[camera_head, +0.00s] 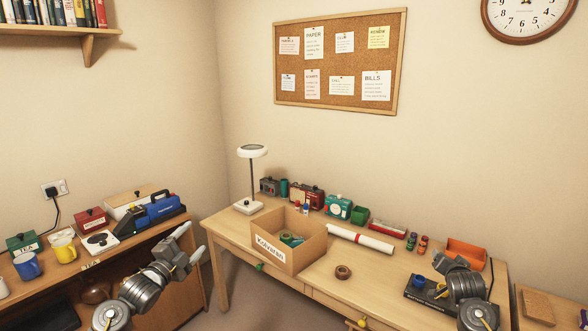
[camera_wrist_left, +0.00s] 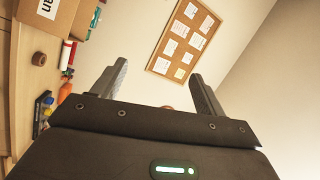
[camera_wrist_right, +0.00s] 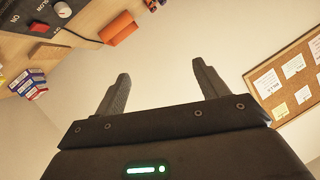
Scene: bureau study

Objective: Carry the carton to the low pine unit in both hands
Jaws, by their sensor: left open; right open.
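The open cardboard carton (camera_head: 272,254), with a white label on its front, stands on the desk (camera_head: 385,283); small items show inside. Part of it also shows in the left wrist view (camera_wrist_left: 88,18). My left gripper (camera_head: 191,243) is open and empty, left of the carton and apart from it, in front of the wooden unit. My right gripper (camera_head: 449,260) is open and empty over the desk's right part, well right of the carton. A wooden unit (camera_head: 192,262) stands at the left and a low wooden piece (camera_head: 568,312) at the lower right; I cannot tell which is the low pine unit.
A lamp (camera_head: 250,206) stands behind left. An orange bin (camera_head: 466,254) is near my right gripper. Mugs (camera_head: 64,250) and tins crowd the left unit.

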